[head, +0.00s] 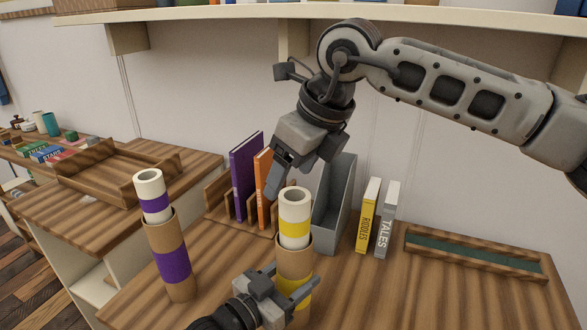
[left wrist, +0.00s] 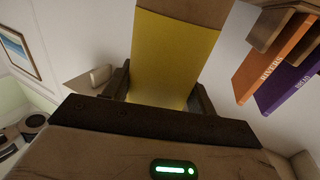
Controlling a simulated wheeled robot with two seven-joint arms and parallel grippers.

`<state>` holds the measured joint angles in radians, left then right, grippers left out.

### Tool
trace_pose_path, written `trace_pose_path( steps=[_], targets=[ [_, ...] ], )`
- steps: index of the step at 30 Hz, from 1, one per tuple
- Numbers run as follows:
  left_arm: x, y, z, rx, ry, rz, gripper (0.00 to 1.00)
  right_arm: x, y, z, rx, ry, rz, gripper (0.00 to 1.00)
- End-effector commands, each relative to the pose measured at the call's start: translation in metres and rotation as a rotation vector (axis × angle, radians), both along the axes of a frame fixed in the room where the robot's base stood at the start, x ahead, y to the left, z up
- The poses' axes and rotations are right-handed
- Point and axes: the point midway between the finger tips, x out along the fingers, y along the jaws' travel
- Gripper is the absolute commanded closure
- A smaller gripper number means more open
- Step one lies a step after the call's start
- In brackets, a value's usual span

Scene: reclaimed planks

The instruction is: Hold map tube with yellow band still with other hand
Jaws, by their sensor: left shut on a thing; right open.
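The map tube with the yellow band (head: 294,264) is a brown cardboard tube standing upright on the plank table. A rolled white map with a yellow stripe (head: 294,208) sticks out of its open top. My left gripper (head: 291,284) is shut around the tube's lower part, at its yellow band; in the left wrist view the yellow band (left wrist: 172,62) sits between the fingers. My right gripper (head: 299,172) is open and empty, just above and behind the rolled map's top in the head view. I cannot tell whether it touches the map.
A second tube with a purple band (head: 171,259) stands to the left, holding a purple-striped roll (head: 151,196). Behind are a purple book (head: 246,177), an orange book (head: 264,186) and a grey file holder (head: 335,205). A shallow green-lined tray (head: 475,254) lies right; table before it is clear.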

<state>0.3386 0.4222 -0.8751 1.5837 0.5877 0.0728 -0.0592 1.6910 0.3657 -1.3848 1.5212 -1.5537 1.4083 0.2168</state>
Motion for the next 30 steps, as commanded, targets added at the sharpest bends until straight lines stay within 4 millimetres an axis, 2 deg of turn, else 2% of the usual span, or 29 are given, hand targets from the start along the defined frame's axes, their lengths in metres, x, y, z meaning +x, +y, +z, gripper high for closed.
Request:
trace_pose_path(
  steps=[5, 18, 24, 30],
  targets=[
    [0.0, 0.0, 0.0, 0.0, 0.0, 0.0, 0.66, -0.002, -0.005, 0.014, 0.0, -0.003, -0.001, 0.3],
    [0.0, 0.0, 0.0, 0.0, 0.0, 0.0, 0.66, -0.022, -0.033, 0.094, 0.001, -0.003, -0.001, 0.3],
    [0.0, 0.0, 0.0, 0.0, 0.0, 0.0, 0.66, -0.027, -0.038, 0.109, 0.001, -0.001, 0.0, 0.3],
    [0.0, 0.0, 0.0, 0.0, 0.0, 0.0, 0.66, -0.027, -0.039, 0.111, 0.001, -0.001, 0.0, 0.3]
  ],
)
